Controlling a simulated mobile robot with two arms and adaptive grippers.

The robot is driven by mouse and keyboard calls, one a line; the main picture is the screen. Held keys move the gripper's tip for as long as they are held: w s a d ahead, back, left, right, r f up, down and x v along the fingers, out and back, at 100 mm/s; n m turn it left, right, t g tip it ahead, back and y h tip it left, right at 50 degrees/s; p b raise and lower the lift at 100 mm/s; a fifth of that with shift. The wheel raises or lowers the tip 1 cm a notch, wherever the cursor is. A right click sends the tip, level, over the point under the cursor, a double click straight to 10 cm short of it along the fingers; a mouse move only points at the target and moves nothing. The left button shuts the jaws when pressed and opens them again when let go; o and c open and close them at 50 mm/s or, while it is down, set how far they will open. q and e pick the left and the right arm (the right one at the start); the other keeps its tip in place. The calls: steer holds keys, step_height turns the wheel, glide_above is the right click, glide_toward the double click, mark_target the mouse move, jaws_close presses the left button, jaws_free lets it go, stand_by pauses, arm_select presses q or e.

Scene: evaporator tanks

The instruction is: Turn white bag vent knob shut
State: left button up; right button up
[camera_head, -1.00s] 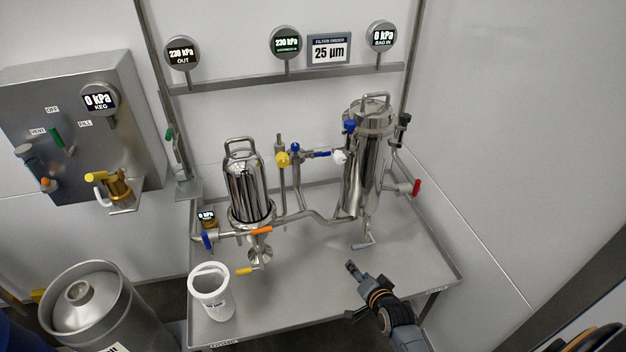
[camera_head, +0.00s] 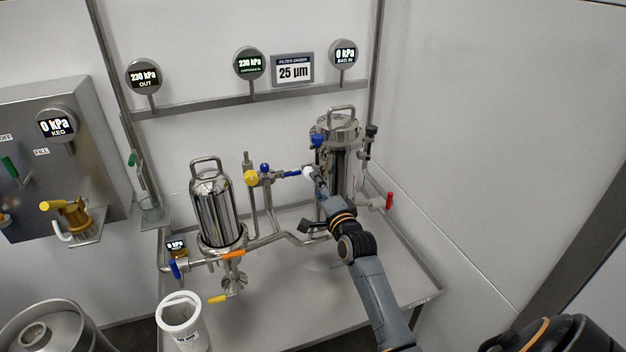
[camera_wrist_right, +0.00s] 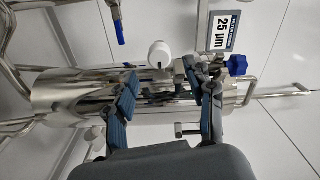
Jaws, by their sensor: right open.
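The white knob (camera_head: 309,172) sits on the near left side of the tall steel bag filter housing (camera_head: 350,170). My right gripper (camera_head: 319,188) is at the housing, just below and in front of the knob, and partly covers the housing. In the right wrist view the white knob (camera_wrist_right: 160,54) shows whole, just beyond the fingertips and roughly midway between them. The fingers of the right gripper (camera_wrist_right: 160,80) are spread apart with nothing held. Whether either finger touches the housing I cannot tell. My left gripper is not in view.
A blue knob (camera_head: 317,140) is on the housing's upper part; a red handle (camera_head: 389,200) is at its right. A yellow knob (camera_head: 251,178) and pipes stand left. A shiny smaller filter (camera_head: 211,205) and white bucket (camera_head: 181,322) are further left.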

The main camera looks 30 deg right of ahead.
steer(key=shift+x, duration=2.2)
steer(key=shift+a, duration=0.1)
jaws_close()
steer(key=shift+n, duration=0.4)
steer(key=n+p, duration=0.4)
steer(key=n, duration=1.3)
steer(key=shift+f+p, duration=0.1)
steer(key=shift+p, duration=0.25)
